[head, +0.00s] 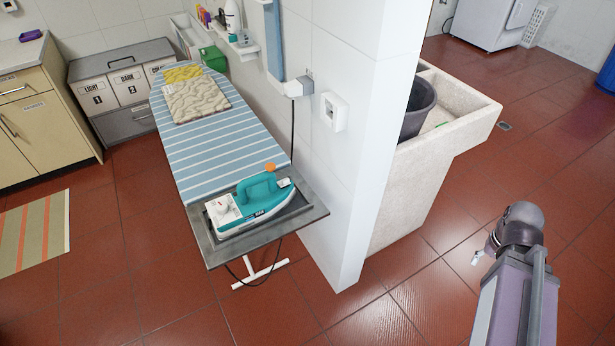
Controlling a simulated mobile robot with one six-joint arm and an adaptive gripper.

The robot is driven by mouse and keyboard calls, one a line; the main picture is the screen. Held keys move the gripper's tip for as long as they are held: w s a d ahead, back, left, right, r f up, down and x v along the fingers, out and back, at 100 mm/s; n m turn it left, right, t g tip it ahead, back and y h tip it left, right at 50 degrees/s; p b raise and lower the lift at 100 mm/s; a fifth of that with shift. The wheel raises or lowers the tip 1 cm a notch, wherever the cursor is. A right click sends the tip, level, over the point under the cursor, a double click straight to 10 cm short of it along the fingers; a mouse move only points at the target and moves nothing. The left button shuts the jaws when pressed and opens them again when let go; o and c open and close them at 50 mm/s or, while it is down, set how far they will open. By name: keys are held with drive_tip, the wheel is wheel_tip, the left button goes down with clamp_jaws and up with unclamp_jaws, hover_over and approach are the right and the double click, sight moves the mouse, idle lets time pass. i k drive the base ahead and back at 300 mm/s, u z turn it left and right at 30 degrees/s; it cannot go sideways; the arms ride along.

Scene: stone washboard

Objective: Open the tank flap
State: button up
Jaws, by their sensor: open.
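A teal and white steam iron (252,207) lies on the grey metal rest (311,213) at the near end of the ironing board. It has a teal handle, a white left end with a round knob, and an orange part (270,168) at the top. I cannot tell which part is the tank flap or whether it is shut. My arm rises at the lower right, well apart from the iron. Only a small piece of my gripper (477,257) shows left of the arm's joint. It is open, away from the iron, and nothing shows in it.
The striped ironing board (205,150) carries folded cloths (196,100) at its far end. A white tiled wall (350,200) stands right of the board, with a stone sink (420,190) behind it. Laundry bins (125,88) stand at the back left. Red floor is clear in front.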

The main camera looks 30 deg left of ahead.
sight(286, 182)
drive_tip(key=z, duration=0.15)
drive_tip(key=k, duration=1)
drive_tip(key=u, duration=2.15)
drive_tip(key=i, duration=0.55)
drive_tip(key=z, duration=0.2)
